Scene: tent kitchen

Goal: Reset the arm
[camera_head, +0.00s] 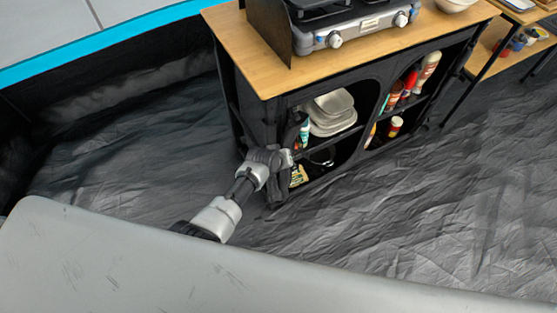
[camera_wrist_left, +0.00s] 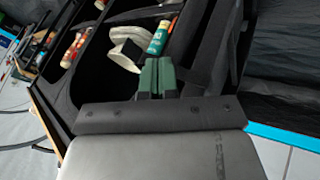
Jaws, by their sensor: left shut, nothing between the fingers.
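My left arm reaches from the lower middle of the head view to the front left corner of the cabinet (camera_head: 262,122). My left gripper (camera_head: 298,130) is at the cabinet's open left compartment, near its left post. In the left wrist view its green fingers (camera_wrist_left: 158,78) are together, with nothing between them. A green and white container (camera_wrist_left: 160,37) appears just beyond the fingertips; I cannot tell whether they touch it. My right gripper is not in view.
White dishes (camera_head: 332,112) sit on the cabinet shelf. Several bottles (camera_head: 410,82) stand in the right compartment. A stove (camera_head: 350,25) stands on the wooden top (camera_head: 245,50). A grey surface (camera_head: 150,265) fills the foreground. The dark floor (camera_head: 470,200) at right is clear.

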